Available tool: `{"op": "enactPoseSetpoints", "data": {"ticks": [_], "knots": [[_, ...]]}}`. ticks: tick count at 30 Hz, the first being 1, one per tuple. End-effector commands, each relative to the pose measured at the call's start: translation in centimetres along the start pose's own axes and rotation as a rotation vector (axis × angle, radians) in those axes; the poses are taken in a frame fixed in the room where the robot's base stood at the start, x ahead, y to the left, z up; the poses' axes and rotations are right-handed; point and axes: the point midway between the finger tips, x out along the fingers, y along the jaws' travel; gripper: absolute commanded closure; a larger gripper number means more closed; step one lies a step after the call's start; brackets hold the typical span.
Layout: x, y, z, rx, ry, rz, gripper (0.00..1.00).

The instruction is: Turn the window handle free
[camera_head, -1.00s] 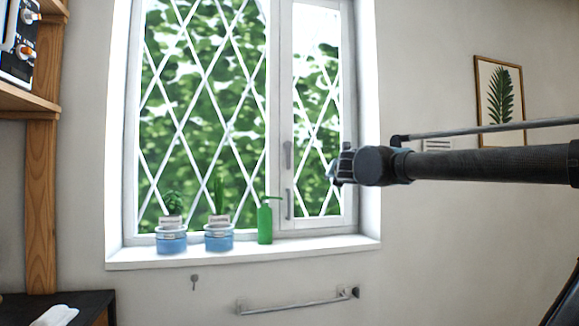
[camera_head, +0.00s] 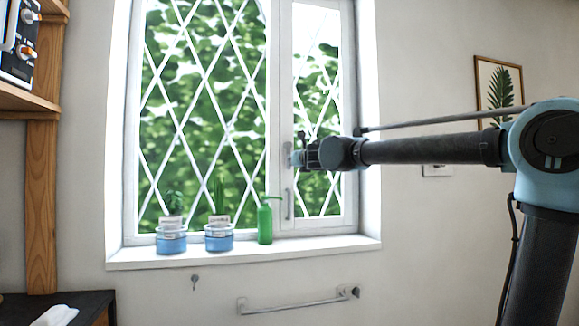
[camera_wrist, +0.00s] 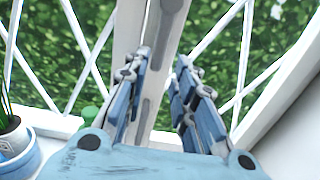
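The window (camera_head: 279,110) has a white frame and two leaded panes. Two grey handles sit one above the other on its middle post. The upper handle (camera_wrist: 163,28) shows beyond my fingertips in the wrist view; my gripper partly covers it in the head view. The lower handle (camera_head: 289,204) hangs upright below and also shows between my fingers in the wrist view (camera_wrist: 140,118). My gripper (camera_head: 296,158) is in front of the post at the upper handle's height. Its blue-grey fingers (camera_wrist: 162,62) are apart. I cannot tell whether they touch the handle.
On the sill (camera_head: 250,251) stand a green bottle (camera_head: 265,223) and two blue potted plants (camera_head: 171,240) (camera_head: 219,238), below and left of my gripper. A towel rail (camera_head: 295,304) is under the sill. A wooden shelf (camera_head: 43,180) stands at the left.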

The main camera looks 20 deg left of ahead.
Motion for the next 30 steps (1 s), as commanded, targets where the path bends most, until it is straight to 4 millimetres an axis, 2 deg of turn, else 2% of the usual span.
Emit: {"op": "enactPoseSetpoints", "data": {"ticks": [18, 24, 30], "knots": [[8.3, 0.0, 0.0, 0.001, 0.000, -0.001, 0.75], [9.7, 0.0, 0.0, 0.001, 0.000, 0.000, 0.75], [10.0, 0.0, 0.0, 0.001, 0.000, 0.000, 0.75]]}}
